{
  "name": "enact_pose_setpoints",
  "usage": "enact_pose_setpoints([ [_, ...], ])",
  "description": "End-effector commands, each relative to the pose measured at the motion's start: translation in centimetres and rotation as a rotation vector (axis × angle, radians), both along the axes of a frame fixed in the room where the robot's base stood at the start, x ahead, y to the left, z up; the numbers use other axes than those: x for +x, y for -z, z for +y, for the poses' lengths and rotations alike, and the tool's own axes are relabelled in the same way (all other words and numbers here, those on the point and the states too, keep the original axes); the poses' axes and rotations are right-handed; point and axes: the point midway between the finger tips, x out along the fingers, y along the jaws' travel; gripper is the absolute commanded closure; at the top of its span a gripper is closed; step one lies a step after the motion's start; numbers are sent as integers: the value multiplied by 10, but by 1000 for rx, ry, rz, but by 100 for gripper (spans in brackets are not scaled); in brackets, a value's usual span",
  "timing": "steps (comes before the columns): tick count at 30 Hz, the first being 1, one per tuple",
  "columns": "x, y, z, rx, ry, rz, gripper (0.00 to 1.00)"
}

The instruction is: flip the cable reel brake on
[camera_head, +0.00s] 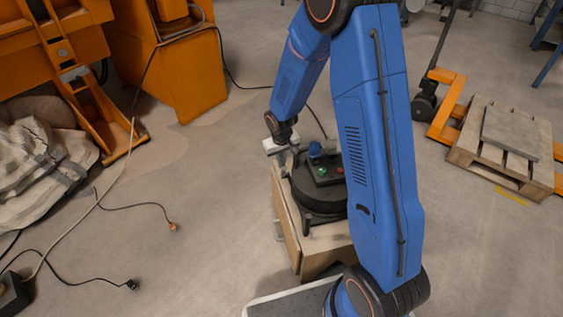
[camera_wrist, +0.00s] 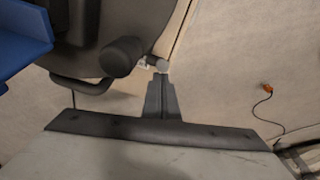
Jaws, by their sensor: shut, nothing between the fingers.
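The black cable reel (camera_head: 318,205) lies flat on a wooden cabinet, with a black panel carrying a green button (camera_head: 322,171) and a blue knob (camera_head: 315,148). Part of my arm hides its right side. In the wrist view, the dark reel (camera_wrist: 90,20) fills the upper left, with a black cylindrical knob (camera_wrist: 122,57) at its edge. A small light-ended piece (camera_wrist: 161,66) sticks out beside that knob; I cannot tell whether it is the brake. My gripper (camera_wrist: 162,80) is shut and empty, its tips just below that piece; contact is unclear. It also shows left of the reel (camera_head: 284,167).
The wooden cabinet (camera_head: 290,222) has a handle on its left side. Loose cables (camera_head: 130,205) lie on the open floor at left. Orange machinery (camera_head: 185,70) stands behind. A pallet (camera_head: 500,165) and an orange pallet jack (camera_head: 447,110) are at right.

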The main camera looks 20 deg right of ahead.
Motion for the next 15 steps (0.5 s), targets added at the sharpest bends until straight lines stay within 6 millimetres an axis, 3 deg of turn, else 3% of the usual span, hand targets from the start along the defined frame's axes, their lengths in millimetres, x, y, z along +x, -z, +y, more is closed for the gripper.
enact_pose_setpoints([
  [15, -20, 5, 1, -1, 1, 2, 100],
])
